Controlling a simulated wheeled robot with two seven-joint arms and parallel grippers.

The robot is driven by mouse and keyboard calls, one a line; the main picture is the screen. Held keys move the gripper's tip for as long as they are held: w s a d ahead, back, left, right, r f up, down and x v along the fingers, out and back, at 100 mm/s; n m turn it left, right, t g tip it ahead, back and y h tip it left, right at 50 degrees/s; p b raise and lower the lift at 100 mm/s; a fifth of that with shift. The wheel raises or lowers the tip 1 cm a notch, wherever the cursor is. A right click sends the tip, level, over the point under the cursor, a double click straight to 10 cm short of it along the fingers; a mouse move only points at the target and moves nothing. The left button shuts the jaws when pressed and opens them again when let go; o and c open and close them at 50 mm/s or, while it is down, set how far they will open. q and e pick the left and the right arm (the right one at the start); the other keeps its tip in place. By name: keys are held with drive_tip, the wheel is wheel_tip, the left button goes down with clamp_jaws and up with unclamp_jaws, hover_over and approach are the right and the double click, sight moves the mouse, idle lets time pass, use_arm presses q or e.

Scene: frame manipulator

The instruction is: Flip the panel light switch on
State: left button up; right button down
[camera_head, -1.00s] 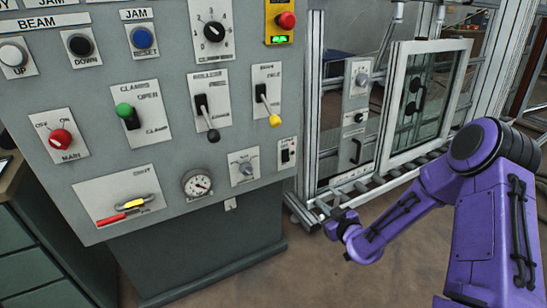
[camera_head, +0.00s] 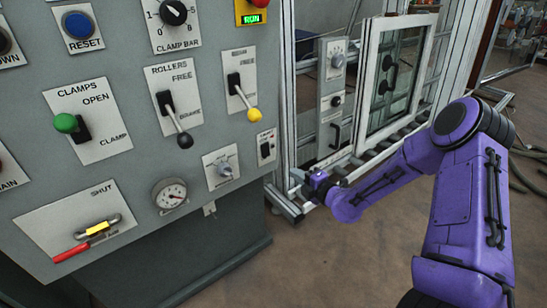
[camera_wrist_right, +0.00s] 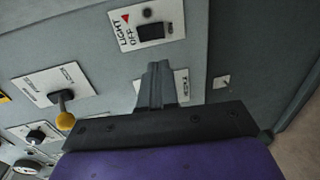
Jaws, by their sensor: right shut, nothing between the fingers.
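The light switch is a small white plate with a black rocker (camera_head: 265,149) near the right edge of the grey control panel. In the right wrist view its plate, marked LIGHT and OFF, shows the black rocker (camera_wrist_right: 151,31) at the top. My right gripper (camera_head: 297,177) is just right of and below the switch in the head view, apart from it. In the wrist view its shut, empty fingers (camera_wrist_right: 158,68) point up the picture toward the rocker, with a gap visible between them. My left gripper is not in view.
A yellow-knobbed lever (camera_head: 254,114), a rotary dial (camera_head: 224,169) and a round gauge (camera_head: 170,195) are close by on the panel. A metal frame with a window (camera_head: 395,75) stands behind my right arm. Open floor lies below the gripper.

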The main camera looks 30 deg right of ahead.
drive_tip(key=shift+d, duration=0.15)
drive_tip(key=b, duration=0.3)
approach(267, 154)
drive_tip(key=w, duration=0.3)
drive_tip(key=w+f, duration=0.1)
drive_tip(key=w, duration=0.1)
drive_tip(key=shift+w+a, duration=0.3)
drive_tip(key=shift+w, duration=0.6)
